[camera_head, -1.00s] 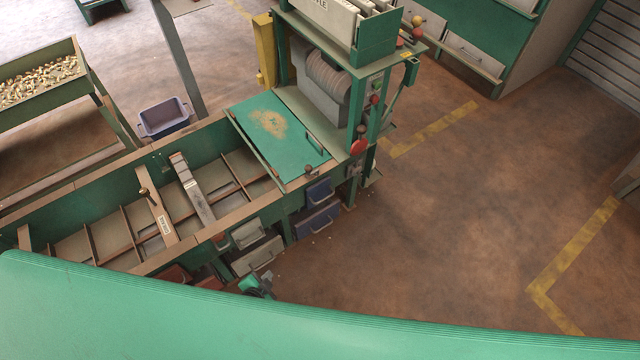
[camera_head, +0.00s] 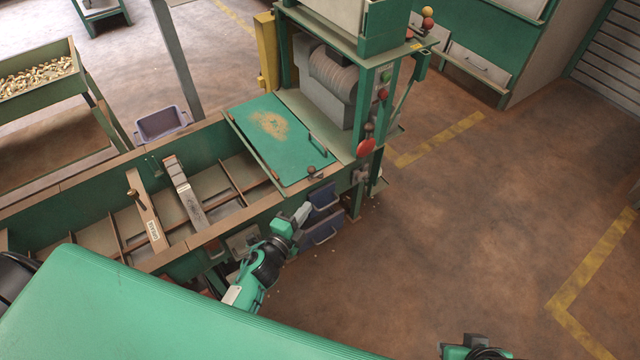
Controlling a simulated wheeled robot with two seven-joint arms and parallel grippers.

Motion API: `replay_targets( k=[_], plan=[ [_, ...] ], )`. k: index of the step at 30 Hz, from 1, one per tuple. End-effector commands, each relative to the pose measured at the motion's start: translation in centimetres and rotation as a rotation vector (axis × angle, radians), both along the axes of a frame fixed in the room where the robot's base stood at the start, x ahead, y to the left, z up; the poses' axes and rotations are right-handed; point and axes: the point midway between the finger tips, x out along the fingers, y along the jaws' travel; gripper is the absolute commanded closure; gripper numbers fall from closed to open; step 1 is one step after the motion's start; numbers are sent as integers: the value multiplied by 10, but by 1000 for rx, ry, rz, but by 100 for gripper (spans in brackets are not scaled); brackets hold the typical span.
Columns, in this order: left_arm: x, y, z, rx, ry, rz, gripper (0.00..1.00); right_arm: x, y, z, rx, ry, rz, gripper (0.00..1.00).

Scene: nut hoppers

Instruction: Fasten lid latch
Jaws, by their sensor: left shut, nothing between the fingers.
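The green lid (camera_head: 268,150), with a worn tan patch, lies flat over the right end of the long hopper bench (camera_head: 90,205). A dark bar handle (camera_head: 318,145) stands on its right side. A small latch with a dark reddish knob (camera_head: 311,171) sits at the lid's front corner by the bench rim. Its exact setting is too small to tell. My left gripper (camera_head: 303,212) is shut and empty, in front of the bench and below the latch, apart from it. A green and black part of my right arm (camera_head: 475,350) shows at the bottom edge; its fingers are not visible.
A grey machine with a drum (camera_head: 332,75) stands behind the lid, with a red button (camera_head: 365,147) on its post. Blue bins (camera_head: 322,230) sit under the bench close to my left gripper. The brown floor to the right is clear.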

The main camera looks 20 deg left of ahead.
Motion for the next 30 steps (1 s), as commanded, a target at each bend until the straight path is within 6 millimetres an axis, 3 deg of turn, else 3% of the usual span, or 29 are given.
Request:
replay_targets(
  k=[17, 30],
  plan=[
    [9, -2, 4, 12, -14, -4, 100, -1, 0, 4, 2, -6, 0, 64],
    [80, -18, 1, 12, -16, -3, 100, 5, 5, 1, 18, -48, 8, 64]
  ],
)
